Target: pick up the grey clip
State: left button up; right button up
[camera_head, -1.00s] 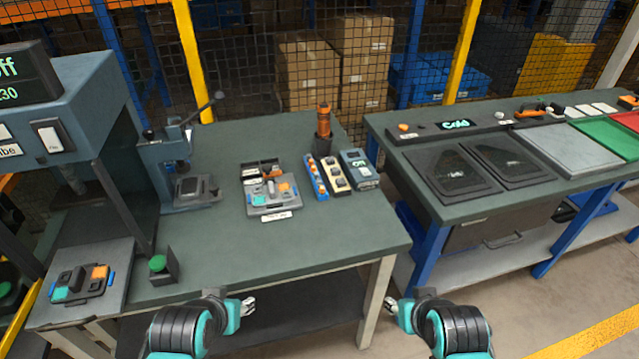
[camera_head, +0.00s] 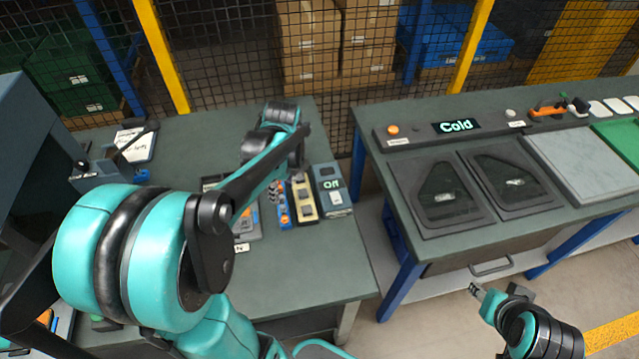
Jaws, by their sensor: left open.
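I cannot single out the grey clip for sure. A cream holder (camera_head: 304,205) on the left bench carries small dark grey pieces. A blue holder (camera_head: 284,214) with orange parts stands just left of it. A grey tray (camera_head: 249,226) left of these is mostly hidden behind my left arm. My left gripper (camera_head: 273,191) points down over the blue holder, largely hidden by its own arm; it is open, and I see nothing held. My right gripper (camera_head: 474,289) is off the bench at lower right, far from the holders; its jaws are too small to read.
A grey box with an "Off" display (camera_head: 332,190) stands right of the cream holder. A lever press (camera_head: 105,165) stands at the left. A gap separates the benches. A mesh fence stands behind.

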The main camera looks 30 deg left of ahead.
aim_at(283, 207)
pick_arm(q)
jog(key=shift+w+f, duration=0.15)
jog(key=shift+f, duration=0.2)
jog(key=shift+s+a+f+b, duration=0.1)
jog(key=shift+f+b, duration=0.2)
jog(key=shift+f, duration=0.2)
jog(key=shift+s+a+f+b, duration=0.1)
jog(key=shift+f+b, duration=0.2)
jog(key=shift+f, duration=0.15)
notch_tip(283, 207, down, 4)
jog(key=shift+f+b, duration=0.15)
jog(key=shift+b, duration=1.05)
jog(key=shift+a+f, duration=0.15)
jog(key=shift+f, duration=0.3)
jog(key=shift+r, duration=0.1)
jog(key=shift+c, duration=0.6)
jog(key=c, duration=0.6)
jog(key=shift+c, duration=0.2)
